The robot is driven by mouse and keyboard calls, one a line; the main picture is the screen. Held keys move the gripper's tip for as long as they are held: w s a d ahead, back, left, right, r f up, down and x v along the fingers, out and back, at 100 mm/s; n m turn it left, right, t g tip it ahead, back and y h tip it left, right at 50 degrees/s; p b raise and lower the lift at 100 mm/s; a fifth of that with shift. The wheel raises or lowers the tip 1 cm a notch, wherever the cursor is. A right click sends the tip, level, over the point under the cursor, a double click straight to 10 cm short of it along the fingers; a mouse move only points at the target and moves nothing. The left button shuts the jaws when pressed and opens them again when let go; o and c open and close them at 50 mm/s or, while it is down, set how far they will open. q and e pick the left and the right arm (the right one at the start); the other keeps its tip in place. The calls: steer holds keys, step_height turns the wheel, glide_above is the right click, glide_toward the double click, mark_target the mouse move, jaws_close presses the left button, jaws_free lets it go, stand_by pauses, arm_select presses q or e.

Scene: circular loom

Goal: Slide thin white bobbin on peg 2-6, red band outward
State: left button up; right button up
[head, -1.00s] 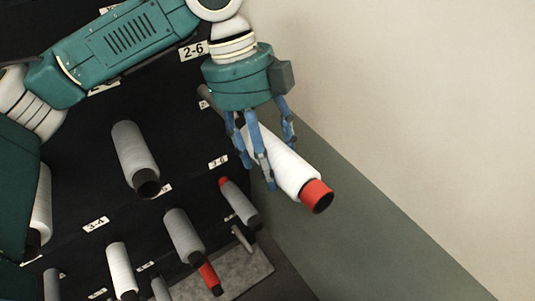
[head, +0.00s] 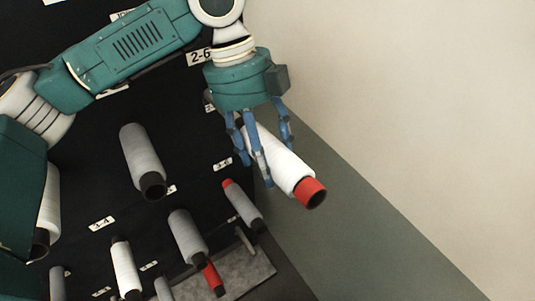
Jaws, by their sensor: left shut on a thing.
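The thin white bobbin (head: 285,165) is held in my left gripper (head: 258,168), whose blue fingers are shut around its upper part. Its red band (head: 311,192) is at the lower right end, facing away from the black rack and toward the camera. The bobbin tilts down to the right. My right gripper is not in view.
The black rack (head: 95,180) carries several other bobbins. A grey bobbin (head: 142,160) stands out left of the gripper. Below are a grey bobbin with a red end (head: 242,205) and a white one (head: 125,268). A pale wall (head: 420,110) is close on the right.

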mark_target(236, 122)
arm_select(q)
steer(key=shift+w, duration=0.1)
stand_by(0.3)
steer(key=shift+w+a+f+p, duration=0.1)
steer(key=shift+w+a+p, duration=0.45)
steer(key=shift+w, duration=0.25)
steer(key=shift+w+a+f+p, duration=0.1)
steer(key=shift+w+a+p, duration=0.3)
steer(key=shift+w+a, duration=0.3)
steer(key=shift+w+a+f, duration=0.15)
steer(key=shift+w+a, duration=0.05)
steer(key=shift+w, duration=0.25)
steer(key=shift+w+a, duration=0.15)
steer(key=shift+w, duration=0.05)
steer(key=shift+w+a+f+p, duration=0.15)
steer(key=shift+w+a, duration=0.35)
steer(key=shift+w, duration=0.2)
steer(key=shift+w+a+f+p, duration=0.1)
steer(key=shift+w+a+p, duration=0.05)
steer(key=shift+w+a, duration=0.4)
steer(key=shift+w+a+f, duration=0.1)
steer(key=shift+w+a, duration=0.15)
steer(key=shift+w, duration=0.3)
steer(key=shift+w+a+f, duration=0.2)
steer(key=shift+w+a, duration=0.55)
steer(key=shift+w, duration=0.25)
steer(key=shift+w+a+f, duration=0.15)
steer(key=shift+w+a, duration=0.55)
steer(key=shift+w, duration=0.25)
